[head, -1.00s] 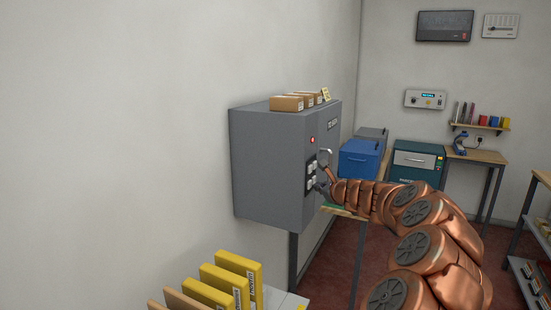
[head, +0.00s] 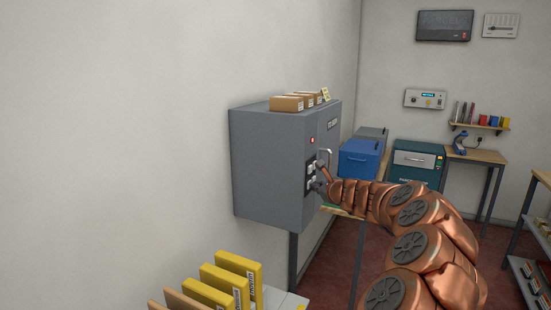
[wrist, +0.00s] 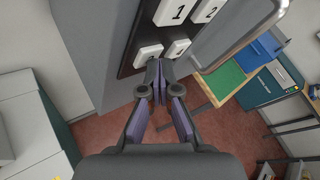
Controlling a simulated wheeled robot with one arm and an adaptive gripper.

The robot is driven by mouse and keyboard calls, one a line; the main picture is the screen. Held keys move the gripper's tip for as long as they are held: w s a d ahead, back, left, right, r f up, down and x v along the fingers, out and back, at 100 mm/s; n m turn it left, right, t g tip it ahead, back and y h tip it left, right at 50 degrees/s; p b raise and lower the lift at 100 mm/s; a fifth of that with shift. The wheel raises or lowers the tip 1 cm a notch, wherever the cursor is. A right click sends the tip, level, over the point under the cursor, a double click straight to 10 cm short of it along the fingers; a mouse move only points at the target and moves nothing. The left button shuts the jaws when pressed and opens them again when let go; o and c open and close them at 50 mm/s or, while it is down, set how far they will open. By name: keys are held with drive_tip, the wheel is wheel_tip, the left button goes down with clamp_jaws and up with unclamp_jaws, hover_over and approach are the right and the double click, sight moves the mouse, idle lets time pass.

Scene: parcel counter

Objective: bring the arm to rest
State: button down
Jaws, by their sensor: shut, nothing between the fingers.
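My copper-coloured arm (head: 408,215) reaches from the lower right to the front of a grey wall cabinet (head: 268,165). My gripper (wrist: 157,72) is shut and empty in the wrist view. Its fingertips are just in front of the lower white buttons of a dark keypad (wrist: 140,48), and I cannot tell whether they touch. In the head view my gripper (head: 318,186) is small and close to the cabinet front. A metal bar handle (wrist: 240,45) is right of the keypad; it also shows in the head view (head: 328,156).
Cardboard boxes (head: 287,102) lie on the cabinet top. A blue bin (head: 358,160) and a teal machine (head: 417,163) stand behind it. Yellow folders (head: 240,270) stand at the lower left. The red floor (head: 330,270) shows below the arm.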

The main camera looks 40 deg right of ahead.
drive_tip(key=shift+s, duration=0.1)
drive_tip(key=shift+s+d, duration=0.25)
drive_tip(key=shift+s, duration=0.1)
drive_tip(key=s+d+p, duration=0.1)
drive_tip(key=s, duration=0.2)
drive_tip(key=s+d+p, duration=0.1)
drive_tip(key=s, duration=0.1)
drive_tip(key=shift+s+d+p, duration=0.15)
drive_tip(key=shift+d+p, duration=0.2)
idle(1.0)
